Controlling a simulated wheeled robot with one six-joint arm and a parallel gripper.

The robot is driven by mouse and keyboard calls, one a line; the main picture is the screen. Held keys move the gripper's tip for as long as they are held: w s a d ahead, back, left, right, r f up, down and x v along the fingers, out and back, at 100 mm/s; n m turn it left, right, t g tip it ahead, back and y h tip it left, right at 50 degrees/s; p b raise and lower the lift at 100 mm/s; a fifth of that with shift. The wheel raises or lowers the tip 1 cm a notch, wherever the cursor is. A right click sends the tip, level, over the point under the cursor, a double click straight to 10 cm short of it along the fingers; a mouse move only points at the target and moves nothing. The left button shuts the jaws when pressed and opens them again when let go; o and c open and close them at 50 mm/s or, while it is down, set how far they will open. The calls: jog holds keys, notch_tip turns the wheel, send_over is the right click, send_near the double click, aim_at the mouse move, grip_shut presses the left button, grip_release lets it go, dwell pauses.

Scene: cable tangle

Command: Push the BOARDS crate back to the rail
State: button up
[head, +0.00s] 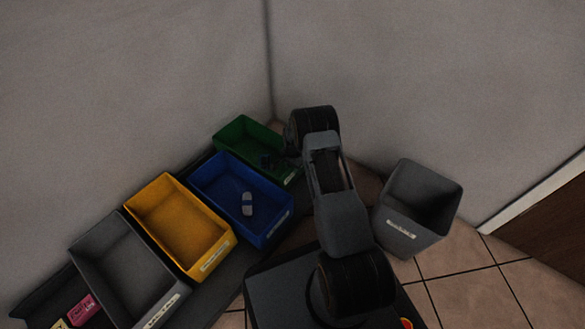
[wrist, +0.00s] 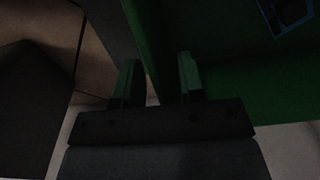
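The crate labels are too small to read, so I cannot tell by text which crate is BOARDS. The green crate (head: 236,141) stands at the far end of the row, with a dark blue item (head: 267,160) in it. The wrist view shows this crate (wrist: 225,95) close up, with the blue item (wrist: 285,14) at the top right. My gripper (wrist: 158,80) is open, its two fingers apart at the edge of the green crate. The crate's wall appears between them; I cannot tell whether they touch it. In the head view my arm hides the gripper.
A blue crate (head: 222,187) holding a grey-white item (head: 248,203) stands slightly forward of its neighbours. A yellow crate (head: 172,225) and a grey crate (head: 115,265) follow towards the near left. A grey bin (head: 409,238) stands right of my arm. Walls close in behind.

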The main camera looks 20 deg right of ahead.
notch_tip(320, 180, up, 7)
jog(key=p, duration=0.4)
dwell(0.4)
jog(key=shift+d, duration=0.1)
